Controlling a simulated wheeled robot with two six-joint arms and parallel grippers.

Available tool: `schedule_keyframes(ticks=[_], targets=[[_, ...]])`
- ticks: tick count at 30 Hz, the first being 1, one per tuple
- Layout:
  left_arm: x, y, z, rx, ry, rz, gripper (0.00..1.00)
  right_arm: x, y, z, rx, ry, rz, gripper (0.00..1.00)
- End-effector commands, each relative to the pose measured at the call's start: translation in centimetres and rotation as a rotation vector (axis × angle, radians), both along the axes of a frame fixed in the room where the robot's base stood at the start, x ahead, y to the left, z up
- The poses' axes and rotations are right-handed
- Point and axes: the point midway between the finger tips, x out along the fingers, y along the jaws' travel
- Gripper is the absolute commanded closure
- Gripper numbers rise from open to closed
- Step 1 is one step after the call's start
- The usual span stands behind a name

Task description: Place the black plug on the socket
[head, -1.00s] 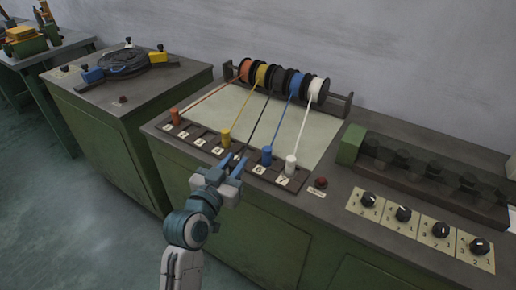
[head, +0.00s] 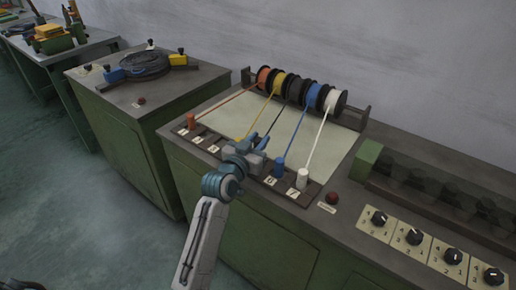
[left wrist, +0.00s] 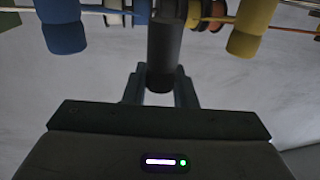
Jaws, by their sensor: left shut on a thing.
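The black plug (left wrist: 163,50) stands upright between the fingers of my left gripper (left wrist: 159,90) in the left wrist view. In the head view my left gripper (head: 260,144) is over the middle of the numbered socket strip (head: 313,190), between the yellow and blue cables, and hides the plug. The black cable (head: 277,120) runs from its spool to the gripper. The gripper is shut on the plug. The socket beneath is hidden by the gripper and arm. My right gripper is in no view.
A blue plug (head: 279,167) and a white plug (head: 303,178) stand right of the gripper; an orange plug (head: 191,121) stands at the left. A yellow plug (left wrist: 252,28) is close beside in the left wrist view. Spools (head: 295,88) stand behind. A red button (head: 332,197) is at the right.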

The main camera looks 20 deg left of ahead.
Motion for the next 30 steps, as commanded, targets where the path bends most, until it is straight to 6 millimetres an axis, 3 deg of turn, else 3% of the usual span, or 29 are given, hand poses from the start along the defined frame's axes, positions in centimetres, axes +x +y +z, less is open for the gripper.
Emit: schedule_keyframes(ticks=[9,23,24,27,30], targets=[[0.1,0.0,-3.4,0.001,0.003,0.000,0.99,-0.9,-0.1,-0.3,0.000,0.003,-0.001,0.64],[0.1,0.0,-3.9,0.000,0.000,0.000,0.99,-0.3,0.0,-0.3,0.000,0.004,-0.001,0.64],[0.1,0.0,-3.8,0.000,0.000,0.000,0.70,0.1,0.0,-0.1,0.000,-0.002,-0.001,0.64],[0.1,0.0,-3.8,0.000,0.001,0.000,0.54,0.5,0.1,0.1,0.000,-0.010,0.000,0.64],[0.1,0.0,-3.8,0.000,0.001,0.000,0.54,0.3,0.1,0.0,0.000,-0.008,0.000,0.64]])
